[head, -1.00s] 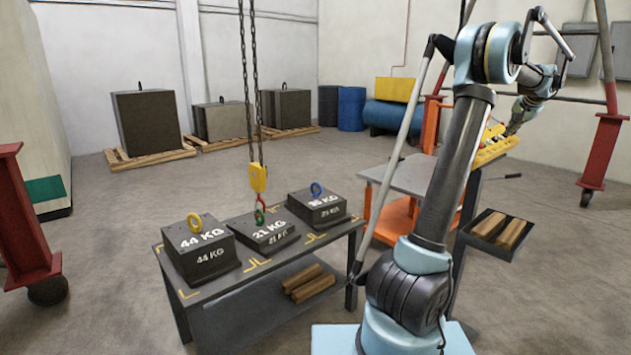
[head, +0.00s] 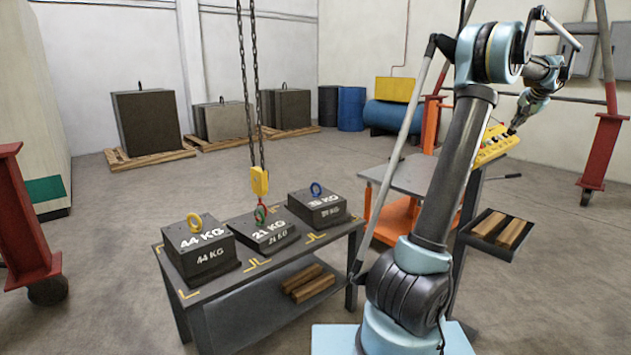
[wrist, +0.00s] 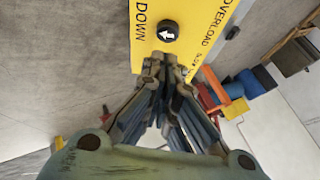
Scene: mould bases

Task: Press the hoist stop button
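In the wrist view the panel (wrist: 190,15) fills the top, with the words DOWN and OVERLOAD and a black knob with a white arrow (wrist: 168,31). My gripper (wrist: 163,66) has its fingertips together, empty, just below the knob in the picture; I cannot tell whether it touches the panel. In the head view my gripper (head: 513,129) is at the panel's right upper side. I cannot make out the stop button in either view.
The hoist's yellow hook block (head: 259,181) hangs on chains at the 21 KG block (head: 263,231), between two other blocks on a dark table (head: 205,294). A grey bench (head: 408,176) and a tray with wooden bars (head: 486,237) are near my arm.

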